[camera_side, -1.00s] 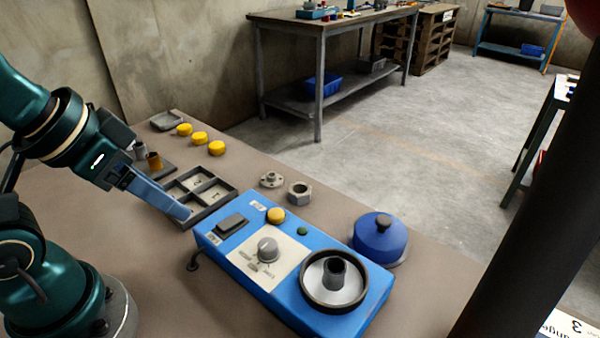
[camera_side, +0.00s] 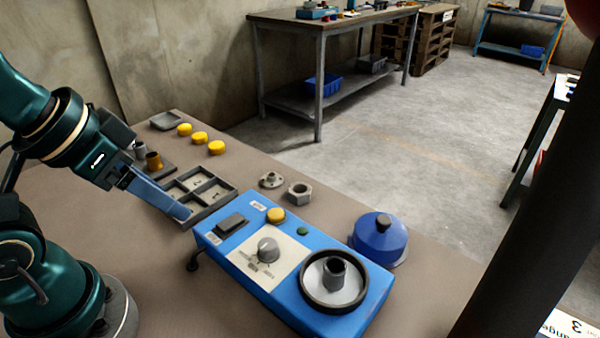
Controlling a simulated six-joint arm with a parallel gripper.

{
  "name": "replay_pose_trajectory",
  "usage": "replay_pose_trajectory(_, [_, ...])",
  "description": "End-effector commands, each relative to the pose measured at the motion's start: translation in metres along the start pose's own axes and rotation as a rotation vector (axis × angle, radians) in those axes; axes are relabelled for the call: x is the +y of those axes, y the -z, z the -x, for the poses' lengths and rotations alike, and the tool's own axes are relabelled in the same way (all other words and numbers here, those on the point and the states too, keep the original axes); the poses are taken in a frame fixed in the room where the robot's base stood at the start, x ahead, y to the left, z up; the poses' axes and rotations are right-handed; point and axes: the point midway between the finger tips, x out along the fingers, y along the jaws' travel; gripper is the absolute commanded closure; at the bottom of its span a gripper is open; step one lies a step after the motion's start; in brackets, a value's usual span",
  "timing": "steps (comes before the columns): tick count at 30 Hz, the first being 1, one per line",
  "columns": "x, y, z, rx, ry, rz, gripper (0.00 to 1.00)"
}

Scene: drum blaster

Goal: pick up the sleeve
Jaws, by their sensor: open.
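My gripper (camera_side: 182,212) reaches down from the left with long blue fingers. It is open, and its tips are at the near edge of a dark divided tray (camera_side: 222,207). I cannot tell whether they touch it. No part is clearly marked as the sleeve. A short dark hollow cylinder (camera_side: 335,272) stands upright in the round bowl of the blue machine (camera_side: 300,318). An orange-brown cylinder (camera_side: 153,161) and a grey one (camera_side: 140,150) stand on a dark base behind the gripper. Nothing visible is held.
The blue machine has a knob (camera_side: 266,250) and a yellow button (camera_side: 276,215). A blue lid (camera_side: 378,239) lies to its right. A hex nut (camera_side: 299,194) and a flanged part (camera_side: 270,180) lie behind it. Several yellow caps (camera_side: 200,138) line the far left.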

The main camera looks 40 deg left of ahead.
Motion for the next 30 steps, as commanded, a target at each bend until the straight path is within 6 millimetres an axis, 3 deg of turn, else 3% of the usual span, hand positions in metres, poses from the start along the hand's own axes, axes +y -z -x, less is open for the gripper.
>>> replay_pose_trajectory(4, [0.0, 0.0, 0.0, 0.0, 0.0, 0.0, 0.36])
replay_pose_trajectory(6, [0.0, 0.0, 0.0, 0.0, 0.0, 0.0, 0.46])
replay_pose_trajectory(18, [0.0, 0.0, 0.002, -0.007, 0.002, 0.072, 0.46])
replay_pose_trajectory(23, [0.0, 0.029, 0.018, 0.014, 0.004, 0.219, 0.46])
replay_pose_trajectory(30, [0.024, 0.078, 0.022, -0.054, -0.015, 0.348, 0.46])
